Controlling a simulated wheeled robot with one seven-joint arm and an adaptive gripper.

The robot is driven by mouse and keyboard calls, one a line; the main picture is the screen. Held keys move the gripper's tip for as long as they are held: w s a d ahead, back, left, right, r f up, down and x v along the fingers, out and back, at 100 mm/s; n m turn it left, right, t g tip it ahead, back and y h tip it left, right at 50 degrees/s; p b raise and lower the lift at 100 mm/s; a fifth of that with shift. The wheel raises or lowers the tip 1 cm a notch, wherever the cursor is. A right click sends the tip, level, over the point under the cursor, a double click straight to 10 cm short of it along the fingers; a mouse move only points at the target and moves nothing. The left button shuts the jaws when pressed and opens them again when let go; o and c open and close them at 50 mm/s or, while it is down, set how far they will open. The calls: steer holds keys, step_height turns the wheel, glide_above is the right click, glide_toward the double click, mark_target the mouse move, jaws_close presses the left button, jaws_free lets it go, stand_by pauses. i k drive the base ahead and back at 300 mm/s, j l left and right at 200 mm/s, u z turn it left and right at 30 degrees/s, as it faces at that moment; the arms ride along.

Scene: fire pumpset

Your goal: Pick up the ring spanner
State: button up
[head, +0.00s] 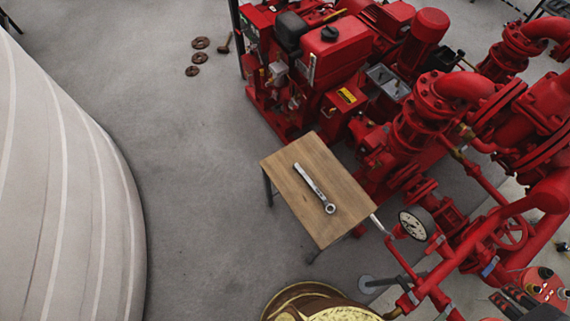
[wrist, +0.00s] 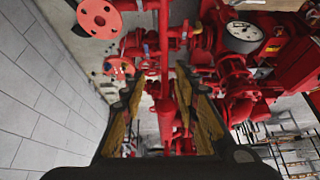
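The ring spanner (head: 313,186) is a silver, slim tool lying flat on a small wooden table (head: 341,178) in the head view. Its ring end points toward the lower right of the picture and its other end toward the upper left. My gripper (wrist: 160,83) shows in the wrist view with its two fingers spread wide and nothing between them. Red pipework shows beyond the fingers. The spanner is not visible in the wrist view, so the gripper is away from it.
A red pumpset (head: 335,50) stands behind and right of the table. A pressure gauge (head: 416,223) and red pipes crowd its right side. Grey floor (head: 205,180) is open to the left, up to a large pale curved body (head: 65,190). Brown rings (head: 200,43) lie on the floor.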

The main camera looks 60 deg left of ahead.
mark_target(296, 166)
steer(key=u, duration=1.9)
steer(key=z, duration=2.4)
steer(key=l+u, duration=0.1)
steer(key=u, duration=2.35)
steer(key=i+j, duration=0.1)
steer(key=j, duration=0.2)
steer(key=i+j, duration=0.1)
steer(key=j, duration=0.2)
